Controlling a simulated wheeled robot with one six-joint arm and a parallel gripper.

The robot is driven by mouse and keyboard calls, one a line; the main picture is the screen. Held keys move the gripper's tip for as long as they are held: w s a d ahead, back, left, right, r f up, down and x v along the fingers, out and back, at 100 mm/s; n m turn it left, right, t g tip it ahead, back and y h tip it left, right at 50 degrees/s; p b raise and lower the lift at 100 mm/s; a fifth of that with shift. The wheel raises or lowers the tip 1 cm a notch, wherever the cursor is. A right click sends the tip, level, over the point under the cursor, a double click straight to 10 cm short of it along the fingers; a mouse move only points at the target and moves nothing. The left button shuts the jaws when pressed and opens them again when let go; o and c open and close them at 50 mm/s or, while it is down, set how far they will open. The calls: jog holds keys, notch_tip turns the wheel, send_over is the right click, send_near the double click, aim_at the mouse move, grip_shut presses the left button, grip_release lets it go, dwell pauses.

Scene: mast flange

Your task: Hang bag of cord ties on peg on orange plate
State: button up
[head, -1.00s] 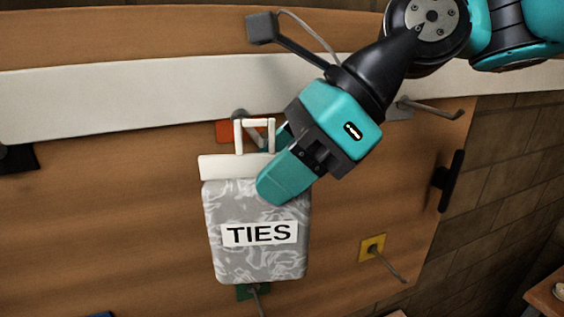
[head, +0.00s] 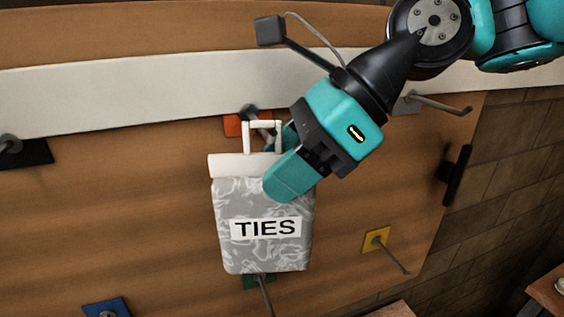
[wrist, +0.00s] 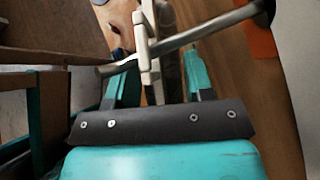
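The grey patterned bag of cord ties (head: 263,250) hangs nearly upright in front of the board, with a pale header and a pale loop (head: 262,125) on top. The orange plate (head: 234,126) is partly hidden behind the loop. Its grey peg (wrist: 205,33) crosses the loop (wrist: 142,38) in the wrist view and seems to pass through it, with the tip out on the left. My gripper (head: 291,160) is around the header's right end, one finger in front and one behind. In the wrist view its fingers (wrist: 158,80) stand apart, with gaps beside the header.
Other pegs stick out from a green plate (head: 250,283) below the bag, a yellow plate (head: 376,240) at the right, a grey plate (head: 405,105) and a black plate (head: 30,153). A blue plate (head: 105,307) is at lower left. A black handle (head: 455,178) sits at the board's edge.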

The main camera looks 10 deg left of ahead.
jog(key=o, duration=0.4)
jog(key=shift+c, duration=0.2)
jog(key=p+v, duration=0.5)
jog(key=v, duration=1.2)
jog(key=s+d+f+n+t+h+b, duration=0.1)
jog(key=s+d+f+n+b, duration=0.2)
jog(key=f, duration=0.9)
jog(key=s+d+f+n+h+b, duration=0.2)
jog(key=s+d+f+n+b, duration=0.1)
jog(key=f+n+b, duration=0.7)
jog(key=s+d+f+n+t+h+b, duration=0.1)
jog(key=s+d+f+n+b, duration=0.3)
jog(key=f+n, duration=0.5)
notch_tip(320, 180, down, 6)
jog(key=b, duration=0.2)
jog(key=shift+s+r+t+b, duration=0.2)
jog(key=shift+t+b, duration=0.1)
